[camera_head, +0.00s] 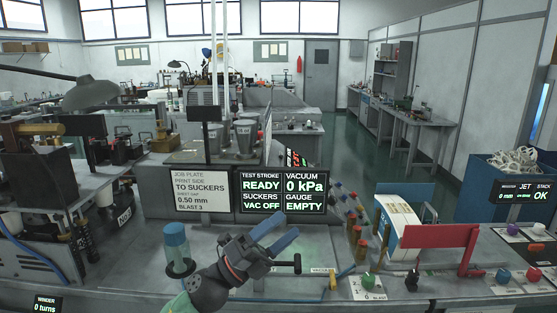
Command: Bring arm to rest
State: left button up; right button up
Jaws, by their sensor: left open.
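My left arm (208,290) reaches up from the lower left of the middle over the grey bench. Its gripper (291,228) has two blue fingers spread apart, pointing up and to the right. Nothing shows between them. The gripper appears just in front of the black display panel (284,191), which reads READY, VAC OFF, 0 kPa and EMPTY. I cannot tell whether it touches anything. My right gripper is not in view.
A blue-capped cylinder (175,240) stands left of my arm. A red bracket (432,236) and a curved white-and-blue part (399,216) stand right. Coloured knobs line the front right, including a green knob (368,280). A white job plate (202,190) stands behind.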

pick_arm(q)
jog(key=a+f+n+t+y, duration=0.4)
jog(key=a+f+n+y, duration=0.4)
jog(key=f+n+y, duration=0.5)
jog(key=a+f+n+t+y, duration=0.4)
jog(key=a+f+n+y, duration=0.65)
jog(key=n, duration=0.55)
jog(key=s+a+f+n+g, duration=0.25)
jog(key=s+f+g, duration=0.45)
jog(key=s+f, duration=0.5)
jog(key=s+a+f+n+g, duration=0.1)
jog(key=s+f+n+g, duration=0.35)
jog(key=s+f, duration=0.75)
jog(key=s+d+f+g, duration=0.2)
jog(key=s+f, duration=0.1)
jog(key=f, duration=1.2)
jog(key=s+d+f+m+g, duration=0.1)
jog(key=s+d+f, duration=0.1)
jog(key=f, duration=1.3)
jog(key=shift+s+d+f+g+h, duration=0.3)
jog(key=shift+s+d+g+h, duration=0.05)
jog(key=shift+s+d+h, duration=0.1)
jog(key=shift+w, duration=0.15)
